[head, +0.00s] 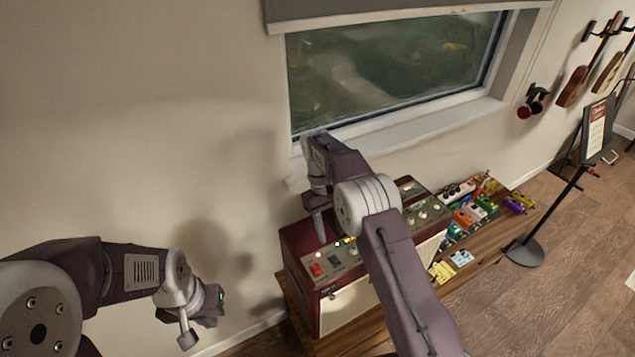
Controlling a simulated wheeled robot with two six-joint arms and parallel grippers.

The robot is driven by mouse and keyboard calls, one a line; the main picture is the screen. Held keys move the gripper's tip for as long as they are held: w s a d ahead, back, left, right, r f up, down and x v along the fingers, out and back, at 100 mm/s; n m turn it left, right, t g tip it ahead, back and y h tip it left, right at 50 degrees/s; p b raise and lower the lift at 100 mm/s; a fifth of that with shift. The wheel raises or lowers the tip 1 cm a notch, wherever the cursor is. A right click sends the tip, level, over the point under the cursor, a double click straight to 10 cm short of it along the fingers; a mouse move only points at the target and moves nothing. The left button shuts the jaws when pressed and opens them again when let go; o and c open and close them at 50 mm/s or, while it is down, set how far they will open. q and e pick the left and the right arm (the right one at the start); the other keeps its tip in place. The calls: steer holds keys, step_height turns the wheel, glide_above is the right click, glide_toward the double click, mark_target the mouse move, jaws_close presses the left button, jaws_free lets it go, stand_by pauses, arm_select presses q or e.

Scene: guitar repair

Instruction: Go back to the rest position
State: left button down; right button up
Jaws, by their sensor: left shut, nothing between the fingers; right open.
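My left arm reaches in from the left, and its gripper (212,303) hangs in front of the bare wall, left of the red amplifier. It is shut with nothing in it. My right arm crosses from the bottom right up over the amplifier (298,245). My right gripper (320,228) points down just above the amplifier's control panel, near its lit buttons. It is open and holds nothing; its far finger is mostly hidden. I cannot tell whether its tip touches the panel. The arm hides part of the amplifier's top and front.
The amplifier stands on a wooden bench (380,348). Several coloured effect pedals (463,217) sit on the bench to the right. A window (390,65) with a sill is behind. A black stand (525,250) with a sign and wall-hung guitars (573,87) are at the right. Wooden floor is open there.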

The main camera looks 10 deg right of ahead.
steer(key=s+d+r+m+t+b, duration=0.1)
steer(key=s+d+r+b, duration=0.3)
steer(key=s+r+b, duration=0.15)
steer(key=s+d+f+m+t+y+b, duration=0.1)
steer(key=s+f+m+t, duration=0.2)
steer(key=s+f, duration=0.8)
steer(key=s, duration=0.3)
steer(key=shift+s+f+t, duration=0.3)
steer(key=shift+f+t, duration=0.1)
steer(key=shift+s+d, duration=0.15)
